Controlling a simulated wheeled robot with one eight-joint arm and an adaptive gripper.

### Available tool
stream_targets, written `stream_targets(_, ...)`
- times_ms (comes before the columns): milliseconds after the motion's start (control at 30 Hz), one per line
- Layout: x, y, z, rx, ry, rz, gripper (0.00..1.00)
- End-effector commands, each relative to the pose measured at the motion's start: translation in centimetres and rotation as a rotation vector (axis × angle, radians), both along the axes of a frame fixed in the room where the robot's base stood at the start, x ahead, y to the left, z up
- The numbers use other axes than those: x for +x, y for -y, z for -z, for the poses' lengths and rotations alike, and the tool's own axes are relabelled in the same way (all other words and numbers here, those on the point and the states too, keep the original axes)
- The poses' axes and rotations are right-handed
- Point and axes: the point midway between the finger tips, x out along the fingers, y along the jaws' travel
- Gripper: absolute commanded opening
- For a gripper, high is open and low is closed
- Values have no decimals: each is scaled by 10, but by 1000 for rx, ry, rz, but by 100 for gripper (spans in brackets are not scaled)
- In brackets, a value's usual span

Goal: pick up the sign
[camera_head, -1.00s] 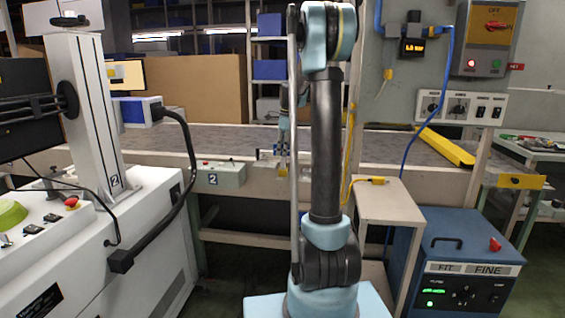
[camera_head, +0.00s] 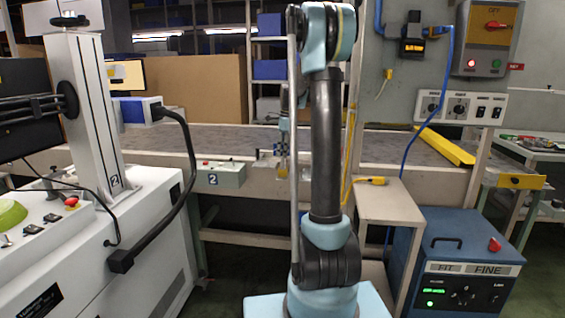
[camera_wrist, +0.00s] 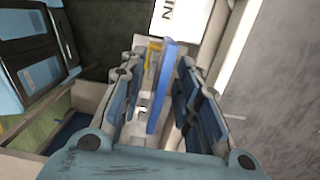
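A white plate with dark letters, which looks like the sign (camera_wrist: 178,14), is cut off by the top edge of the wrist view. My gripper (camera_wrist: 157,75) is open in the wrist view, with one dark blue finger on each side. A thin bright blue upright piece (camera_wrist: 163,85) shows between the fingers, nearer the right one; I cannot tell whether it touches or belongs to the sign. In the head view my gripper (camera_head: 283,165) is small, at the conveyor's front edge, partly hidden behind my arm. A small white piece (camera_head: 265,155) shows beside it.
The grey conveyor belt (camera_head: 225,137) runs behind my arm. A yellow bar (camera_head: 447,147) lies on the right. A small stand (camera_head: 388,204) and a blue machine (camera_head: 465,250) are at the right; a white machine (camera_head: 150,215) is at the left.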

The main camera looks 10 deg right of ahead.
Motion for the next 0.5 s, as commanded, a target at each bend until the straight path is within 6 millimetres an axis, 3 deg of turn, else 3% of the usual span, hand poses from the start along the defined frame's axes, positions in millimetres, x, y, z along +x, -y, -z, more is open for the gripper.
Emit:
stream_targets(33,0,0,0,0,0,0,25)
stream_targets(133,0,0,0,0,0,0,3)
stream_targets(167,0,0,0,0,0,0,0)
stream_targets(500,0,0,0,0,0,0,0)
